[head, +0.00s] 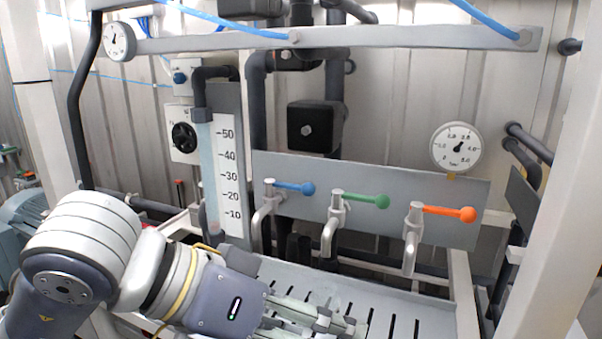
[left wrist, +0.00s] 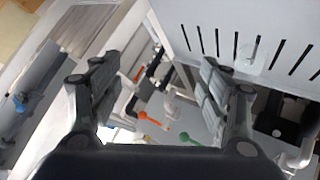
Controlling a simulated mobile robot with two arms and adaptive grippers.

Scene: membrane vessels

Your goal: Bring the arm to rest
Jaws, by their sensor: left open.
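My left arm comes in from the left in the head view, and its gripper (head: 325,322) is low over the slotted tray (head: 425,318). In the left wrist view the two fingers of the gripper (left wrist: 160,88) stand wide apart with nothing between them. A faint clear object (left wrist: 250,54) is on the slotted tray in that view, beyond the right-hand finger and apart from it. Its shape is hard to tell. My right gripper is not in view.
Taps with blue (head: 293,187), green (head: 367,200) and orange (head: 450,212) levers stand on a grey panel behind the tray. A scaled column (head: 228,175) and a round gauge (head: 458,148) are behind. A white post (head: 555,190) bounds the right.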

